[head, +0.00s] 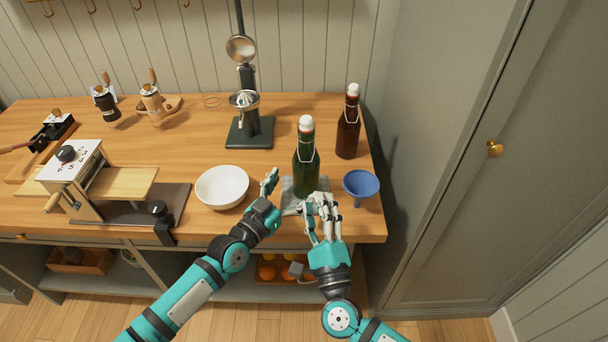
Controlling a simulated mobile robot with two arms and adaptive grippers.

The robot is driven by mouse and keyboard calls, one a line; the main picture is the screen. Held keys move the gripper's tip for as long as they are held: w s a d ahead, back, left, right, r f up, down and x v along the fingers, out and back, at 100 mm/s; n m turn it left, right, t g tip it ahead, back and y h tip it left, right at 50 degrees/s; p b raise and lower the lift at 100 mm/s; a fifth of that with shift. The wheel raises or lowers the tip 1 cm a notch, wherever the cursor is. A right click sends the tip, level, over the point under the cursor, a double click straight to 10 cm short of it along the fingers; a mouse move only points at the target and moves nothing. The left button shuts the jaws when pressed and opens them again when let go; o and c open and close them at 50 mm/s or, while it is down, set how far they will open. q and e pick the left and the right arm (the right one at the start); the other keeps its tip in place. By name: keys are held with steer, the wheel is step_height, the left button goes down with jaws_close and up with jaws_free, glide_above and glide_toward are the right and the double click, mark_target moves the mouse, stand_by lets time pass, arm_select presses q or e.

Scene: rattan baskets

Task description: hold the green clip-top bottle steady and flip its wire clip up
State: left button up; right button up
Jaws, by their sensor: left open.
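The green clip-top bottle (306,170) stands upright on a grey cloth (290,208) near the counter's front edge. Its white stopper (306,123) is on top, and thin wire shows at the neck; the clip's exact position is too small to tell. My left gripper (270,181) is open, just left of the bottle and apart from it, beside the white bowl. My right gripper (322,205) is at the bottle's lower front right, over the cloth. I cannot tell whether its fingers touch the bottle or how far they are closed.
A brown clip-top bottle (348,130) stands behind right. A blue funnel (360,185) is close right of my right gripper, a white bowl (222,187) left of my left one. A juicer press (246,130) stands behind. The counter (190,145) is clear behind the bowl.

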arm_select(q)
steer(key=shift+x, duration=2.7)
steer(key=shift+c, duration=0.5)
steer(key=c, duration=1.7)
